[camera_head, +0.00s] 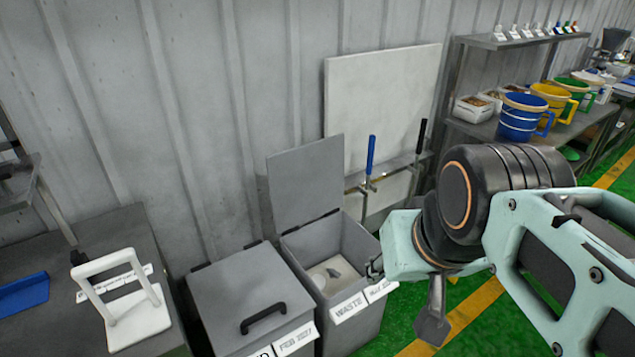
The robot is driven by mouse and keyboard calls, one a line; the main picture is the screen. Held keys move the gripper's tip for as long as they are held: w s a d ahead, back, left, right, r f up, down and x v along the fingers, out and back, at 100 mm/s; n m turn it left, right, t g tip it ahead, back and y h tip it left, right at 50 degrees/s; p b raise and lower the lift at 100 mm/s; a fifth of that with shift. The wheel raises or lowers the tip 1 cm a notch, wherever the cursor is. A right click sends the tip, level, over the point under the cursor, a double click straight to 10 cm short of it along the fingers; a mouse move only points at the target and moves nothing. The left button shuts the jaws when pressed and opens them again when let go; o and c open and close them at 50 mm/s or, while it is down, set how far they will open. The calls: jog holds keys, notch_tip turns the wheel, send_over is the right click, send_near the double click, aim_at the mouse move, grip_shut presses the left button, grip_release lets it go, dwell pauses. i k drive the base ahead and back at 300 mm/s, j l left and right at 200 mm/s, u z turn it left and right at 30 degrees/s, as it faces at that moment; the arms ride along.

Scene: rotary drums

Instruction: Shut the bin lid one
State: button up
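The open bin is a grey box labelled WASTE (350,310), with pale contents in its bottom. Its flat grey lid (307,182) stands upright, hinged at the back rim and leaning near the wall. Beside it on the left is a second grey bin (235,290), whose lid with a black handle is down. My arm reaches in from the right. What seems to be my gripper (375,268) is at the arm's left end, by the open bin's right front rim and below the raised lid. Its fingers are small and partly hidden, so its opening is unclear.
A white panel (385,90) and blue- and black-handled tools (370,155) stand behind the open bin. A dark table (60,320) with a white stand (125,300) is at left. A shelf with several buckets (520,120) is at right. Green floor (500,320) shows at lower right.

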aim_at(306, 181)
jog(key=i, duration=0.9)
jog(key=i+l+u, duration=0.15)
jog(key=u, duration=0.25)
